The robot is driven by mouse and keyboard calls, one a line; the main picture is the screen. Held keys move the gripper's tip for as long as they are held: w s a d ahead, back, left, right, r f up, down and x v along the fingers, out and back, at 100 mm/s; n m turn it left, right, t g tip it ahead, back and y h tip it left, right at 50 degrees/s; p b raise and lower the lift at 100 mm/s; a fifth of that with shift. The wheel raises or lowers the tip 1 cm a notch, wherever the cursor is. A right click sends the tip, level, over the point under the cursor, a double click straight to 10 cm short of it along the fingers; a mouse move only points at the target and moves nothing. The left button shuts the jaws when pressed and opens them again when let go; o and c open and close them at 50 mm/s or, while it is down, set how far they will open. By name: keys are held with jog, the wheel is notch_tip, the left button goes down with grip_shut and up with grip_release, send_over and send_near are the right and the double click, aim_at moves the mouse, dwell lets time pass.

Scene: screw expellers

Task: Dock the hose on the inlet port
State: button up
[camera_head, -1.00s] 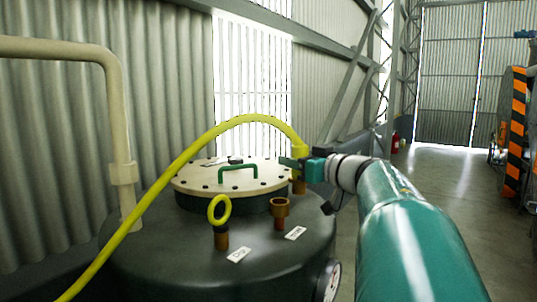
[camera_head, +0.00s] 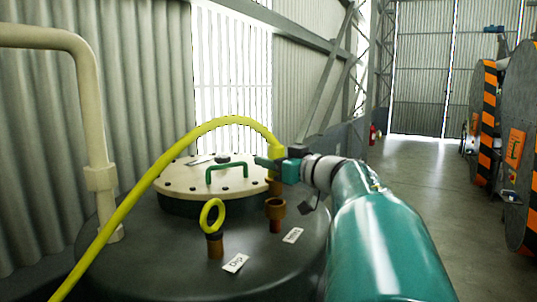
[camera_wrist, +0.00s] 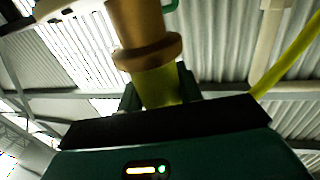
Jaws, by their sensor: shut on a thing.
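The yellow hose (camera_head: 190,143) arches over the tank (camera_head: 170,262) from the lower left. My gripper (camera_head: 276,162) is shut on its yellow end, which points down. An open-topped brass port (camera_head: 275,212) stands nearer. The port labels are too small to read surely.
Another brass port (camera_head: 215,246) carries a yellow ring (camera_head: 212,214). A pale bolted lid (camera_head: 185,182) with a green handle (camera_head: 228,168) lies behind. A cream pipe (camera_head: 92,120) rises at left. Open floor (camera_head: 430,200) lies to the right, beside striped machines (camera_head: 487,120).

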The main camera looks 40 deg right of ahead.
aim_at(271, 176)
notch_tip(271, 176, down, 2)
jog(key=shift+w+f, duration=0.1)
jog(key=shift+f, duration=0.9)
jog(key=shift+f, duration=0.65)
dwell(0.9)
jog(key=o, duration=0.9)
